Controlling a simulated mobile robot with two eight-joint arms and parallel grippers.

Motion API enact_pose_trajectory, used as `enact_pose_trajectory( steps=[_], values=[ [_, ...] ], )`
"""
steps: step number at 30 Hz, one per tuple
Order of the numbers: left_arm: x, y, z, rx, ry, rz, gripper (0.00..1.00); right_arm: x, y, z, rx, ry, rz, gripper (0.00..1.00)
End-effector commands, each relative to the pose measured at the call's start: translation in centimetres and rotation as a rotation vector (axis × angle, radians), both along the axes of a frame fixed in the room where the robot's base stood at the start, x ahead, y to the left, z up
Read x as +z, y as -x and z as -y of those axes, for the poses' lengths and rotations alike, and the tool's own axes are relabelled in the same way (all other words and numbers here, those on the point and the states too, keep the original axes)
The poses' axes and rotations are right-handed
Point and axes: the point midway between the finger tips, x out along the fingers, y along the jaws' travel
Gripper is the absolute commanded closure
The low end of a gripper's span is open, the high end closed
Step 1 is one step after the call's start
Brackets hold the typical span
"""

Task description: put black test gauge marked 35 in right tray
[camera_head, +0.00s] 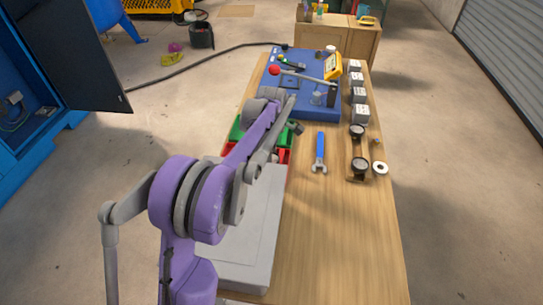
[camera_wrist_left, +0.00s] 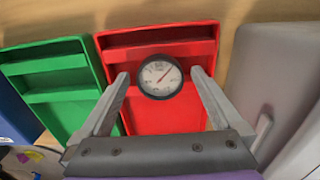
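A round black-rimmed gauge (camera_wrist_left: 160,76) with a white dial shows in the left wrist view, in front of the red tray (camera_wrist_left: 170,38). Its number is too small to read. My left gripper (camera_wrist_left: 160,72) is open, one finger on each side of the gauge, with a visible gap on both sides. I cannot tell how deep the gauge sits in the tray. The green tray (camera_wrist_left: 55,85) lies to the left of the red one. My right gripper is not in view.
A grey case (camera_head: 235,235) lies on the near left of the wooden table (camera_head: 340,240). A blue-handled wrench (camera_head: 320,152), two black gauges on a stand (camera_head: 360,165), a white ring (camera_head: 380,168) and several pale blocks (camera_head: 360,113) lie right. A blue panel (camera_head: 310,100) stands behind.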

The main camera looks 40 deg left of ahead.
Motion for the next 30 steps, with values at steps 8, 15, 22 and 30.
enact_pose_trajectory(
  steps=[8, 15, 22, 30],
  values=[
    [2.0, 0.0, 0.0, 0.0, 0.0, 0.0, 0.0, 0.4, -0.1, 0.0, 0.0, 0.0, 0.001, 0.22],
    [7.3, 0.0, 0.0, 0.001, 0.0, 0.0, 0.0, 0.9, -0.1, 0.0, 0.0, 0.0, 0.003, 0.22],
    [11.1, 0.0, 0.0, 0.001, 0.0, 0.0, 0.0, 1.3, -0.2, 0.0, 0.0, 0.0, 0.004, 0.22],
    [12.4, 0.0, 0.0, 0.0, 0.0, 0.0, 0.0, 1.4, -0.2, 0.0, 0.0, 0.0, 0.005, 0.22]
  ],
)
